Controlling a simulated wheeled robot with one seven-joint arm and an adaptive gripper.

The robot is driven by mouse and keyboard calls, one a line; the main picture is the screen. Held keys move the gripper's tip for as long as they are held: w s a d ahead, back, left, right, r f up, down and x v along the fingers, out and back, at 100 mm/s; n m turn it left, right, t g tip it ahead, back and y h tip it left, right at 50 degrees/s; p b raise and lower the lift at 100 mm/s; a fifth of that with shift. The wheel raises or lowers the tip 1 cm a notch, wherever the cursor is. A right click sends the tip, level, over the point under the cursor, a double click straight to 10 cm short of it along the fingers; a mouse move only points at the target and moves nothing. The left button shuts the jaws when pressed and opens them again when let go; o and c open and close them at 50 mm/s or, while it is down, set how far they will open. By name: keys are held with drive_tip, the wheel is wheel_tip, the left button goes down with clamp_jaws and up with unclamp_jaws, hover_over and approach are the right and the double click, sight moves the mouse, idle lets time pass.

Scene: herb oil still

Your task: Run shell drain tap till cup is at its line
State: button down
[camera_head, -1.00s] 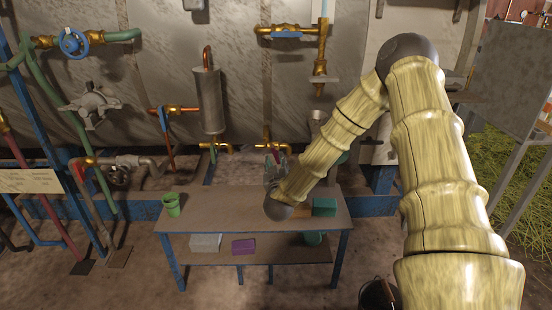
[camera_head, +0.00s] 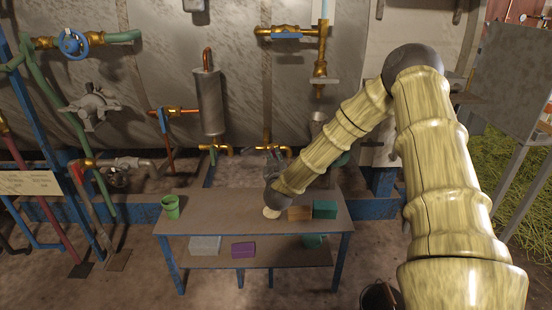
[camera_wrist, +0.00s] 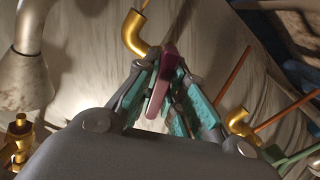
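My gripper (camera_wrist: 163,75) is at a maroon-pink lever (camera_wrist: 157,95) in the wrist view. Its teal-padded fingers stand on either side of the lever and appear to press on it. A brass elbow (camera_wrist: 135,35) is just beyond the lever. In the head view, my gripper (camera_head: 273,158) is small and dark, by the right one of two low brass outlets (camera_head: 265,149), above the table's back edge. A green cup (camera_head: 171,207) stands upright at the table's left end, away from my gripper. Its inside is too small to read. No flow can be made out.
The table (camera_head: 230,212) also bears a wooden block (camera_head: 299,213) and a teal box (camera_head: 324,209). A grey box (camera_head: 205,244) and a purple box (camera_head: 243,249) lie on its lower shelf. A grey cylinder (camera_head: 210,102) and pipes stand behind.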

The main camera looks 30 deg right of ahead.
drive_tip(key=shift+r+m+p, duration=0.1)
drive_tip(key=shift+m+p, duration=0.3)
drive_tip(key=shift+m, duration=0.3)
drive_tip(key=shift+m+p, duration=0.4)
drive_tip(key=shift+m, duration=1.1)
drive_tip(key=c, duration=1.5)
unclamp_jaws()
drive_tip(key=v, duration=1.2)
